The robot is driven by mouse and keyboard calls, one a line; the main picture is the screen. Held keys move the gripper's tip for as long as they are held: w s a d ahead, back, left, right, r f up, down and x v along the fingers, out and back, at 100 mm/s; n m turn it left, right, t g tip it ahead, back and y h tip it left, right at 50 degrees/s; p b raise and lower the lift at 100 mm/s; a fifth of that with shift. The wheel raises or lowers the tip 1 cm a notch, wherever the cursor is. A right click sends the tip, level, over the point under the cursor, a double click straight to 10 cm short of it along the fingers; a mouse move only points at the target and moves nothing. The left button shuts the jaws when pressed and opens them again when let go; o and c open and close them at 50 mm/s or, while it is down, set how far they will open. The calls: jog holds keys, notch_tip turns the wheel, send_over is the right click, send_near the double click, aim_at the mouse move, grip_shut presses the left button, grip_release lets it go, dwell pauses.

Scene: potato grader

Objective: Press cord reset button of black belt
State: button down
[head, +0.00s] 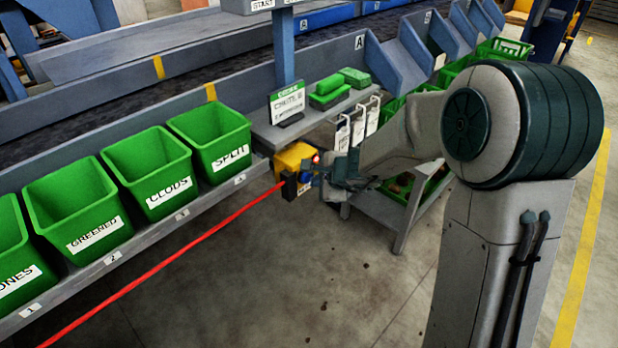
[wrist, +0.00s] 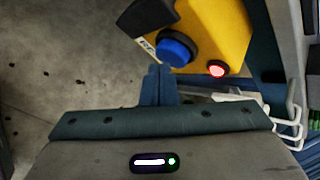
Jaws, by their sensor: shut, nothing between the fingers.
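The yellow cord switch box (head: 293,158) hangs under the end of the grey shelf, with the red pull cord (head: 185,250) running from it to the lower left. In the wrist view the yellow box (wrist: 222,28) fills the upper right. Its round blue button (wrist: 174,48) and a lit red lamp (wrist: 216,71) face my gripper. My gripper (wrist: 159,72) is shut and empty, its fingertips just short of the blue button's lower left edge. Whether they touch it I cannot tell. In the head view my gripper (head: 322,178) is beside the box and partly hides its face.
Green bins (head: 145,165) labelled for sorting stand on a ledge along the black belt (head: 150,82). The grey shelf (head: 268,130) carries a sign (head: 288,101) and green items. The floor in front is clear.

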jog(key=shift+w+a, duration=0.25)
jog(key=shift+a, duration=0.1)
dwell(0.3)
dwell(0.4)
jog(key=shift+s+d+b, duration=0.3)
jog(key=shift+s+d, duration=0.3)
jog(key=shift+d, duration=0.15)
jog(key=s+d, duration=0.1)
jog(key=d, duration=0.1)
jog(key=s+d+b, duration=0.1)
jog(key=s+d, duration=0.1)
dwell(0.5)
